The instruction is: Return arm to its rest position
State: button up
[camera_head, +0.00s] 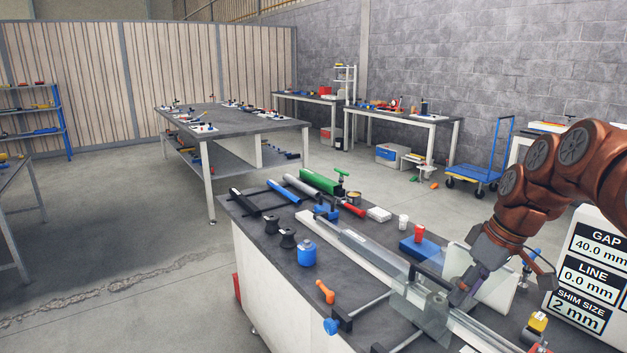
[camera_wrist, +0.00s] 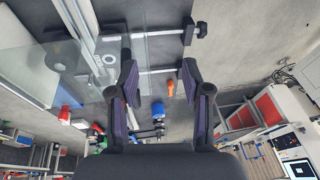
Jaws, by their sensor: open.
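My arm (camera_head: 560,160) reaches in from the right in the head view and bends down over the bench. My gripper (camera_head: 463,290) is low over the clear guard and metal rail of the strip feed rack (camera_head: 365,252). In the wrist view my gripper (camera_wrist: 158,82) has its two dark fingers spread apart, with nothing between them. The rack's rail also shows in the wrist view (camera_wrist: 82,28), left of the fingers. The head view does not settle whether the fingertips touch the guard.
A display box (camera_head: 587,270) reading GAP 40.0 mm, LINE 0.0 mm and SHIM SIZE 2 mm stands right of my gripper. Open floor (camera_head: 130,260) lies left.

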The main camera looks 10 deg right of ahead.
jog(key=s+a+g+p, duration=0.1)
jog(key=s+a, duration=0.5)
jog(key=a, duration=0.4)
jog(key=s+a+f+m+g+h+p, duration=0.1)
jog(key=s+a+f+m, duration=0.2)
jog(key=s, duration=0.6)
jog(key=s+a+f+m+g+h+p, duration=0.1)
jog(key=s+a+f+m+p, duration=0.1)
jog(key=s, duration=0.8)
notch_tip(320, 180, down, 3)
jog(key=shift+s+a+r+m+g+h, duration=0.1)
jog(key=shift+s+a+m+g+h, duration=0.2)
jog(key=shift+a+m+h, duration=0.15)
jog(key=shift+c, duration=0.6)
